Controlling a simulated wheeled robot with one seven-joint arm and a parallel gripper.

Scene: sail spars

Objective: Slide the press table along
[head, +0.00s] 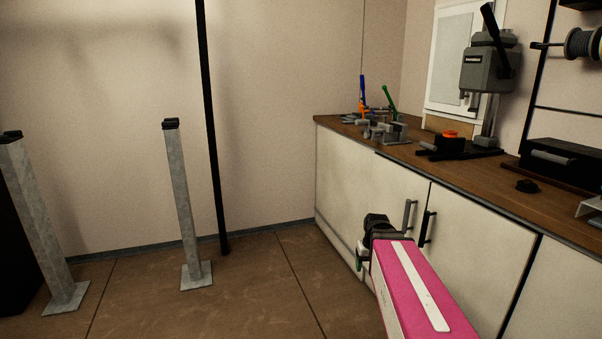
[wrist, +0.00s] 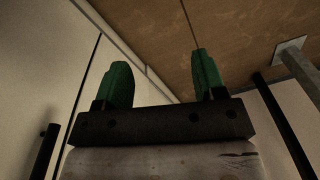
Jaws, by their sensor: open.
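A grey drill press (head: 487,72) with a black lever stands on the brown worktop at the right of the head view. Beside its column sits a black block with an orange top (head: 450,136). I cannot tell which part is the press table. My gripper (head: 360,256) is in front of the white cabinet doors, below worktop height and apart from the press. In the wrist view its two green fingers (wrist: 163,75) stand wide apart with nothing between them. The press is not in the wrist view.
The worktop (head: 545,205) also carries clamps with blue and green handles (head: 380,120) and a black machine (head: 562,162). Cabinet handles (head: 427,228) stick out near my arm. Metal posts (head: 182,200) stand on the floor at left. Brown floor (head: 250,295) between is clear.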

